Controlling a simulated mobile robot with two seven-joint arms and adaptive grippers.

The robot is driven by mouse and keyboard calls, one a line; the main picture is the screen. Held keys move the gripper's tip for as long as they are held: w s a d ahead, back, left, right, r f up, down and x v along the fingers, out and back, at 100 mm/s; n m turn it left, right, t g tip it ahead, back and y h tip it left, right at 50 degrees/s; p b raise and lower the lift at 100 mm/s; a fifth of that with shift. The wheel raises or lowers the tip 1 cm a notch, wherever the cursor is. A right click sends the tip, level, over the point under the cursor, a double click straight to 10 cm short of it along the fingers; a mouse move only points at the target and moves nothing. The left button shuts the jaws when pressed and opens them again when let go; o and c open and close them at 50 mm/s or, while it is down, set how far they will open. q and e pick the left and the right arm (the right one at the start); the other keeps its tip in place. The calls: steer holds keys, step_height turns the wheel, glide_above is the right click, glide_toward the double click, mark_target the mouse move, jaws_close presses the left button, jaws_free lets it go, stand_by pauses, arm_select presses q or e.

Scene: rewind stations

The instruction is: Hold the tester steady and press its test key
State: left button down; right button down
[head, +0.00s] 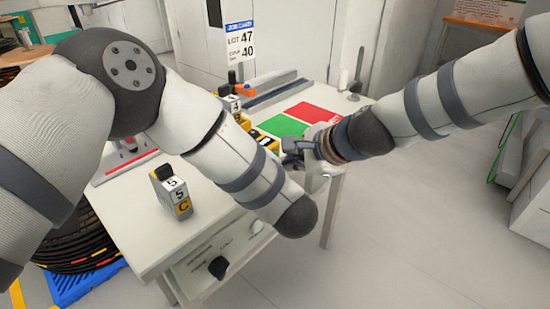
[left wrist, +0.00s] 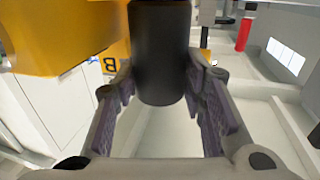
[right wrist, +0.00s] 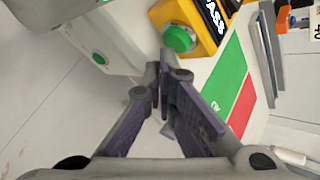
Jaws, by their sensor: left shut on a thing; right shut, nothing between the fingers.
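The yellow tester (head: 264,141) lies on the table beside the green mat, partly hidden by my left arm. In the right wrist view its yellow face (right wrist: 206,38) carries black panels with white letters and a round green key (right wrist: 180,39). My right gripper (head: 288,154) is shut and empty; in the right wrist view its fingertips (right wrist: 162,72) are close to the green key, and I cannot tell whether they touch. My left gripper (left wrist: 160,88) is shut on a black rounded grip (left wrist: 160,50), seemingly the tester's, with a yellow body (left wrist: 65,35) beside it. The head view hides this gripper.
A box marked 5 and C (head: 172,190) stands on the table's front left. The green mat (head: 284,125) and red mat (head: 311,112) lie behind the tester. A lot sign (head: 240,42) stands at the back. Black reels (head: 85,240) are at the left.

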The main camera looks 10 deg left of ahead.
steer(key=shift+s+d, duration=0.2)
steer(key=shift+d, duration=0.1)
steer(key=shift+d, duration=0.1)
steer(key=s+d, duration=0.1)
steer(key=d, duration=0.1)
steer(key=s+d, duration=0.1)
steer(key=d, duration=0.1)
steer(key=shift+s, duration=0.35)
stand_by(0.4)
arm_select(q)
steer(key=c, duration=0.9)
jaws_free()
steer(key=shift+c, duration=0.2)
